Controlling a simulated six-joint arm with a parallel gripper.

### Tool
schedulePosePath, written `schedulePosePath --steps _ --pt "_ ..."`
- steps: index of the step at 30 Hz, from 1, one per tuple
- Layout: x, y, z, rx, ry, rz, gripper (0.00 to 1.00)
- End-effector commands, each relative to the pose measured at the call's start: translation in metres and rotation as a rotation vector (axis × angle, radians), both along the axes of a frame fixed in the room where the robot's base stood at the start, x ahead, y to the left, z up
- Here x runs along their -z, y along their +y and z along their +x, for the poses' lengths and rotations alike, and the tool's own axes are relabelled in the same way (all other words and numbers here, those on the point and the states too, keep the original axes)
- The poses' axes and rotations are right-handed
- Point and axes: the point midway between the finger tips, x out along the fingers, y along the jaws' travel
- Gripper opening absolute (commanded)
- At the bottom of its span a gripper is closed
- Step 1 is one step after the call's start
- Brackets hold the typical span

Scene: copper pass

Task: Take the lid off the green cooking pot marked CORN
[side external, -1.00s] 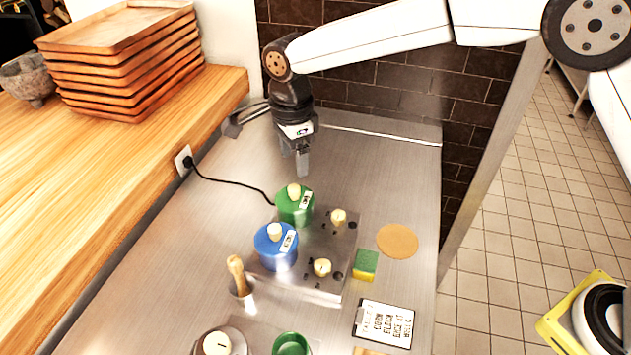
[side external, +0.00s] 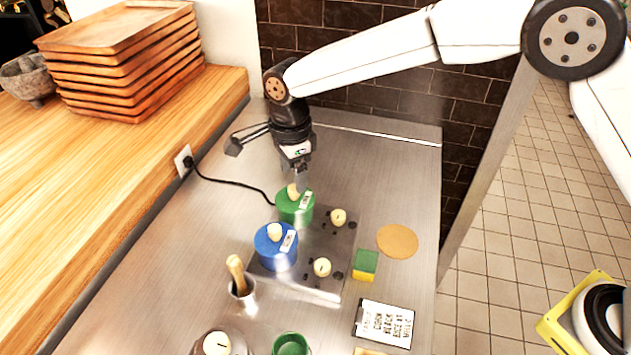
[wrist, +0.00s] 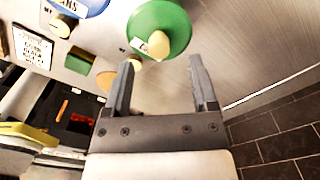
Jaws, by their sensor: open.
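The green pot (side external: 292,211) stands on the dark hob with its lid on, and a pale wooden knob (side external: 292,191) is on top. My gripper (side external: 303,185) is just above the green pot, pointing down, close to the knob. In the wrist view my gripper (wrist: 162,65) is open, with nothing between the fingers.
A blue pot (side external: 268,252) stands beside the green one. Knobs (side external: 338,217) are on the hob (side external: 325,246). A sponge (side external: 365,262), a round board (side external: 397,241), a label card (side external: 385,323) and a pestle cup (side external: 242,288) stand nearby. The counter left of the pots is clear, apart from a cable.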

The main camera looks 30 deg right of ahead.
Motion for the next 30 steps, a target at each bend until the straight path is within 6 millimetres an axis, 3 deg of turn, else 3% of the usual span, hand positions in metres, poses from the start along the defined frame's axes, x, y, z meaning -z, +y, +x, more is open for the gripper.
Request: schedulePosePath --steps 10,27,28,30 --pt "0.038 0.000 -0.002 0.000 0.001 -0.001 0.75" --pt "0.041 0.000 -0.001 0.000 0.000 0.000 0.75" --pt "0.041 0.000 -0.001 0.000 0.000 0.000 0.71" --pt "0.041 0.000 -0.001 0.000 0.000 0.000 0.49"
